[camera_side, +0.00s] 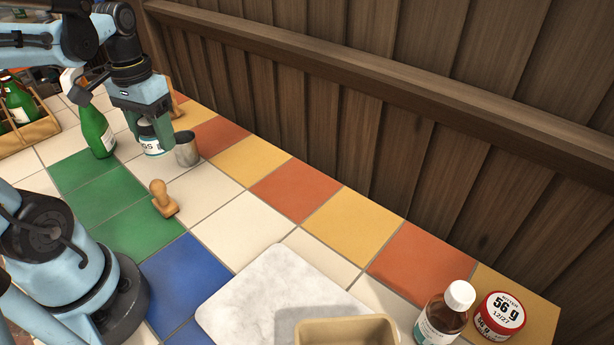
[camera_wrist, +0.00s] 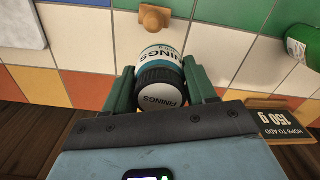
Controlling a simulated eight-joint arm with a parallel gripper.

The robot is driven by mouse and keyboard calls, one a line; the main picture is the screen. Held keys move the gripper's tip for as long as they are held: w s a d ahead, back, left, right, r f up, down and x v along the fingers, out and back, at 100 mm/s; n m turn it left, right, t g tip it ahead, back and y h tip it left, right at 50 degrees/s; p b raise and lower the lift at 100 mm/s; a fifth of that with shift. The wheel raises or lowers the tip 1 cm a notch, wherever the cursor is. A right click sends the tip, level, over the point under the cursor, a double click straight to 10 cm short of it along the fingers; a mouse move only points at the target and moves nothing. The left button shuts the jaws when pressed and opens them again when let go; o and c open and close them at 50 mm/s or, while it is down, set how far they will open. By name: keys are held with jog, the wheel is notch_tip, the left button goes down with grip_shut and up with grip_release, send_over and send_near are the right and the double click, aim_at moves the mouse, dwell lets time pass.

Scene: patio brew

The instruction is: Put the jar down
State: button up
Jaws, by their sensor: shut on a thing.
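The jar (camera_side: 150,141) has a dark lid and a white and teal label. In the wrist view the jar (camera_wrist: 160,72) shows lid towards the camera, with "FININGS" on the lid. My gripper (camera_side: 148,124) is shut on it, with one green finger on each side, as the wrist view of my gripper (camera_wrist: 161,88) shows. The jar is upright in the side view, near the green bottle and the metal cup. Whether its base touches the tiles I cannot tell.
A green bottle (camera_side: 96,131) stands left of the jar and a metal cup (camera_side: 187,149) close on its right. A crate (camera_side: 30,131) of bottles is far left. A marble slab (camera_side: 270,300) lies in front.

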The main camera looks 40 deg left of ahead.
jog(key=w+a+f+n, duration=0.1)
jog(key=w+a+n, duration=0.1)
jog(key=w+a, duration=1.1)
jog(key=s+a+f, duration=0.1)
jog(key=a+f, duration=0.1)
jog(key=a, duration=0.1)
jog(key=s+a+f, duration=0.2)
jog(key=a, duration=0.2)
jog(key=s+a+f, duration=0.1)
jog(key=a+f, duration=0.2)
jog(key=a, duration=0.1)
jog(key=shift+s+a, duration=0.15)
jog(key=shift+a, duration=0.05)
jog(key=shift+a+f, duration=0.1)
jog(key=shift+f, duration=1.95)
jog(key=shift+f, duration=0.1)
jog(key=o, duration=1.1)
